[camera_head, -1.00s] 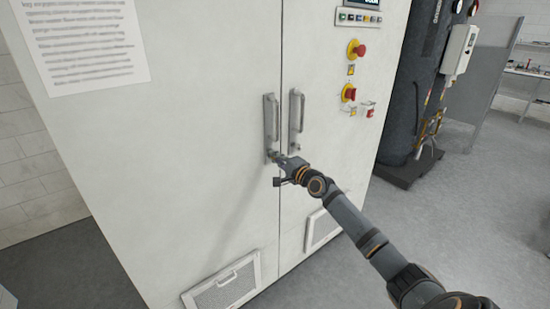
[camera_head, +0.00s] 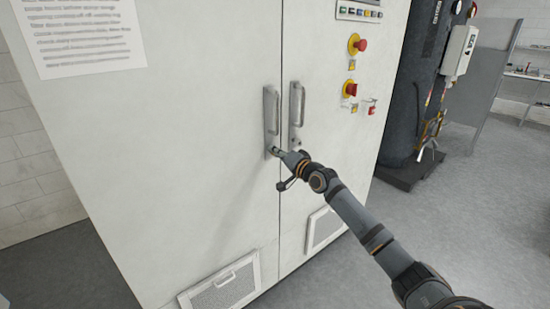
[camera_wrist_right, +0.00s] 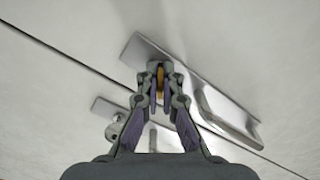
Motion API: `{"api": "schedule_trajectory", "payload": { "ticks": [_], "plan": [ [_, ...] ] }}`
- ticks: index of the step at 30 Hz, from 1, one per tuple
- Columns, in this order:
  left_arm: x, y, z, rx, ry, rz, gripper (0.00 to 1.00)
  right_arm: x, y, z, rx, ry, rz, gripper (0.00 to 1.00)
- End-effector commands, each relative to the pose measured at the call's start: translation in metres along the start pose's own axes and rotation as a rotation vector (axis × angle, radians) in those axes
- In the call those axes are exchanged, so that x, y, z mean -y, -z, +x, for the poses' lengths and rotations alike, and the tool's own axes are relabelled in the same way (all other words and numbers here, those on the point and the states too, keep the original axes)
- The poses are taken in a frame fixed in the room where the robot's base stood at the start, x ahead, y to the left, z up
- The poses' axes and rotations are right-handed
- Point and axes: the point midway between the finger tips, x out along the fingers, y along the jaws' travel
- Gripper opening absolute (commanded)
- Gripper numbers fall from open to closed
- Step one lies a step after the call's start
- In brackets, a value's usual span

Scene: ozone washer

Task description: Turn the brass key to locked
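The brass key (camera_wrist_right: 160,72) shows in the right wrist view as a thin gold strip between my right fingertips, at the handle plate on the cabinet's left door. My right gripper (camera_wrist_right: 159,82) has its fingers close on both sides of the key and looks shut on it. In the head view my right gripper (camera_head: 277,152) reaches the lower end of the left door handle (camera_head: 271,112) and hides the key. The key's exact angle is hard to tell. My left gripper is not in view.
A second handle (camera_head: 296,105) is on the right door, just across the door gap. Red emergency knobs (camera_head: 359,45) sit higher on the right door. Vent grilles (camera_head: 222,290) are low on the doors. Open floor lies to the right.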

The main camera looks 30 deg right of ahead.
Motion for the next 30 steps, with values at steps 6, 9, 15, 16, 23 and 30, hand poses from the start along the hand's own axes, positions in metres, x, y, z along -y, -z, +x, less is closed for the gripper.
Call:
{"api": "schedule_trajectory", "payload": {
  "ticks": [6, 9, 15, 16, 23, 30],
  "plan": [
    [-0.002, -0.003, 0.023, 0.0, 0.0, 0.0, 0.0, -0.004, -0.003, 0.0, 0.0, 0.0, -0.206, 0.0],
    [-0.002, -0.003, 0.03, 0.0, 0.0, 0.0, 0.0, -0.004, -0.002, 0.0, 0.0, 0.0, -0.301, 0.0],
    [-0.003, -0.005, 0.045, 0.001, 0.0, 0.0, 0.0, -0.004, -0.002, 0.0, 0.0, -0.001, -0.491, 0.0],
    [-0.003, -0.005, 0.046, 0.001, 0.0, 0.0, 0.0, -0.003, -0.002, 0.0, 0.0, 0.0, -0.518, 0.0],
    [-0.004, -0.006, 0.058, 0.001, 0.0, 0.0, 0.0, -0.002, -0.001, 0.0, 0.0, 0.0, -0.714, 0.0],
    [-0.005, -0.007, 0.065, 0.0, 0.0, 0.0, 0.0, -0.001, -0.001, 0.0, 0.001, -0.001, -0.865, 0.0]
  ]
}}
